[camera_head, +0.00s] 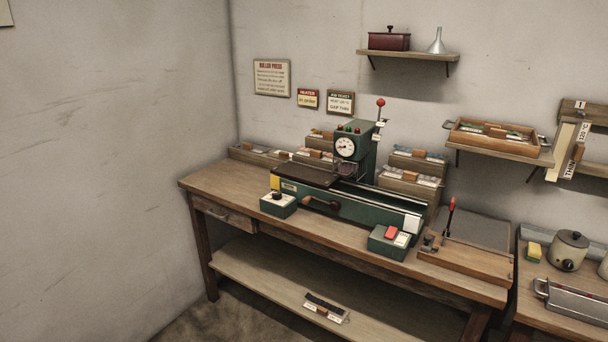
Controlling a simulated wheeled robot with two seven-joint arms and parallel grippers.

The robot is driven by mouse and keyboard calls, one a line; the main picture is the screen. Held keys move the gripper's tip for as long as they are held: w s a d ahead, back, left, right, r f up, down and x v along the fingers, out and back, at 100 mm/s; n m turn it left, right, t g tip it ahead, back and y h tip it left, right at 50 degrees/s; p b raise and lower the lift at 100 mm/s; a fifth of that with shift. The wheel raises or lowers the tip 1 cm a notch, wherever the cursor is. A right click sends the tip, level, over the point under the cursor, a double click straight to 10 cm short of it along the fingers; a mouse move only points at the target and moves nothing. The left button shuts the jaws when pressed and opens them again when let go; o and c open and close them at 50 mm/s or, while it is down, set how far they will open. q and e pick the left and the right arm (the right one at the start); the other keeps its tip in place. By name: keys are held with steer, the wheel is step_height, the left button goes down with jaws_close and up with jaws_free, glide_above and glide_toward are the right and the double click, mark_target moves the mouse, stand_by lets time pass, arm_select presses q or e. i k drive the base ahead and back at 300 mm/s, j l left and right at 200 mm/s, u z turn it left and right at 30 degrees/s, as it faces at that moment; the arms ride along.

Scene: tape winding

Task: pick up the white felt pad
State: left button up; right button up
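I cannot clearly pick out a white felt pad. A small white flat piece (411,224) sits at the right end of the green roller press (345,203); its material is too small to tell. The press stands on the wooden workbench (215,181), with a dial and a red-knobbed lever above it. Neither of my grippers shows in this view.
A control box with a red button (389,241) and another box (278,204) stand at the bench front. Trays (409,182) stand behind the press. A dark strip with white labels (326,307) lies on the lower shelf (260,279). A pot (570,250) stands at the right.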

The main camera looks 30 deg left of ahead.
mark_target(276, 154)
steer(key=i+j+z, duration=0.1)
steer(key=j, duration=0.45)
steer(key=i+j, duration=0.2)
steer(key=j, duration=0.35)
steer(key=i+j+z, duration=0.15)
steer(key=j, duration=0.35)
steer(key=i+j, duration=0.15)
steer(key=j, duration=0.45)
steer(key=i+j+z, duration=0.15)
steer(key=j, duration=0.95)
steer(key=i+z, duration=0.05)
steer(key=i, duration=0.05)
